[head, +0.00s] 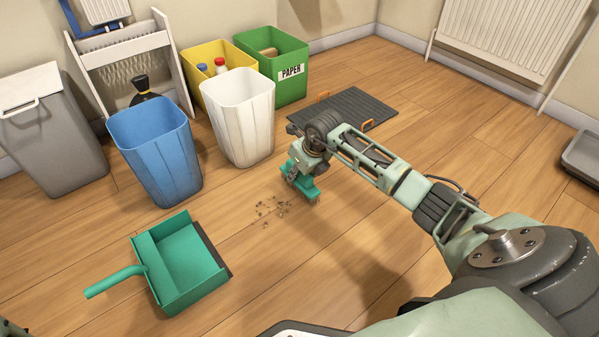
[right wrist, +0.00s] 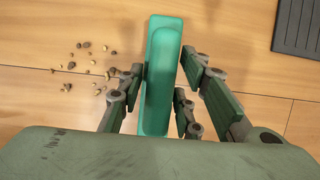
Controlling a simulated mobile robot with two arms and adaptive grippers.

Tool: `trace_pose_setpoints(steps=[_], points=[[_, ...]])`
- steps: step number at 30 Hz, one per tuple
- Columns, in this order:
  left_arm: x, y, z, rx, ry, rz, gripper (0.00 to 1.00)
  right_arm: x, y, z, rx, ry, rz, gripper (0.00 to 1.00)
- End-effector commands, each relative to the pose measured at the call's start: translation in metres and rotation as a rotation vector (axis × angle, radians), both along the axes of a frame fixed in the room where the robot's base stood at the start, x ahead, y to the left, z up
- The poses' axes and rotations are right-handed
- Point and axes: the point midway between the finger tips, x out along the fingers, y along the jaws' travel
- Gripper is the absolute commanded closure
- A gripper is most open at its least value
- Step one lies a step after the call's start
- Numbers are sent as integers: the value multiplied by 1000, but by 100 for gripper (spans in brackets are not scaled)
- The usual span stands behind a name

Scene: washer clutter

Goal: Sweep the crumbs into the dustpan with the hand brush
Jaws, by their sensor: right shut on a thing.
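My right gripper (head: 301,172) is shut on the green hand brush (head: 311,190). In the right wrist view the brush (right wrist: 161,85) sits between the fingers. The brush is low at the floor, just right of the crumbs (head: 272,208), which lie as a loose scatter of small brown bits. The crumbs also show left of the brush in the right wrist view (right wrist: 88,66). The green dustpan (head: 188,262) lies on the floor to the left of the crumbs, its dark-edged lip facing right, its handle pointing left. I cannot tell whether the bristles touch the floor. My left gripper does not show.
A blue bin (head: 160,150), a white bin (head: 240,118), a grey bin (head: 48,130), a yellow box (head: 205,52) and a green paper box (head: 285,85) stand behind. A dark mat (head: 345,108) lies beyond my right arm. Floor between crumbs and dustpan is clear.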

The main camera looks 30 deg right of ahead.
Motion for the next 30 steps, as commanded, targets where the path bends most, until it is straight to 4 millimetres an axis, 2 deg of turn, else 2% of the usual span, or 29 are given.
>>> trace_pose_setpoints(steps=[30], points=[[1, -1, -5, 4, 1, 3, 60, 0, 0, -12, 0, -1, 0, 91]])
